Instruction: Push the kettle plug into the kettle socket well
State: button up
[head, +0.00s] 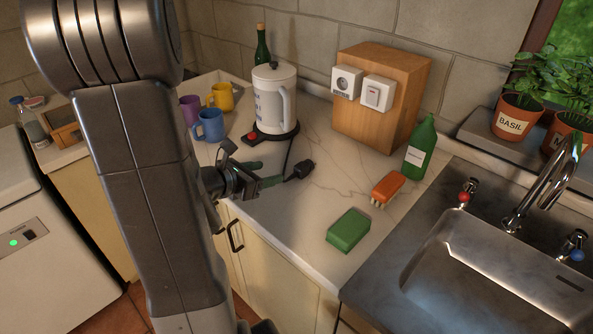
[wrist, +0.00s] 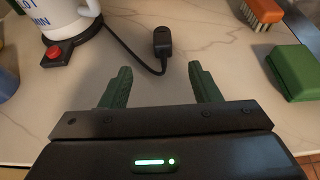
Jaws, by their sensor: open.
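The black kettle plug (head: 303,169) lies on the marble counter at the end of its cord, and it also shows in the wrist view (wrist: 162,40). The cord runs from the base of the white kettle (head: 272,98). The round kettle socket (head: 345,83) is in a white plate on the front of a wooden block, beside a switch (head: 378,93). My gripper (head: 268,172) is open and empty over the counter, a short way left of the plug. In the wrist view its green fingers (wrist: 155,85) are spread, with the plug beyond them and apart from them.
A green sponge (head: 348,230), an orange brush (head: 388,188) and a green bottle (head: 421,147) stand right of the plug. Several mugs (head: 208,125) and a dark bottle (head: 262,47) are near the kettle. The sink (head: 480,265) is at right. Counter between plug and block is clear.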

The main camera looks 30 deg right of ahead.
send_near(302, 165)
jog(key=x, duration=0.4)
jog(key=shift+w+a+f, duration=0.1)
jog(key=shift+w+a, duration=0.05)
jog(key=shift+w, duration=0.1)
jog(key=shift+s+p+x, duration=0.15)
jog(key=shift+p+x, duration=0.2)
jog(key=shift+x, duration=0.95)
jog(key=shift+s+p+x, duration=0.1)
jog(key=shift+p+x, duration=0.2)
jog(key=shift+x, duration=1.05)
jog(key=c, duration=1.1)
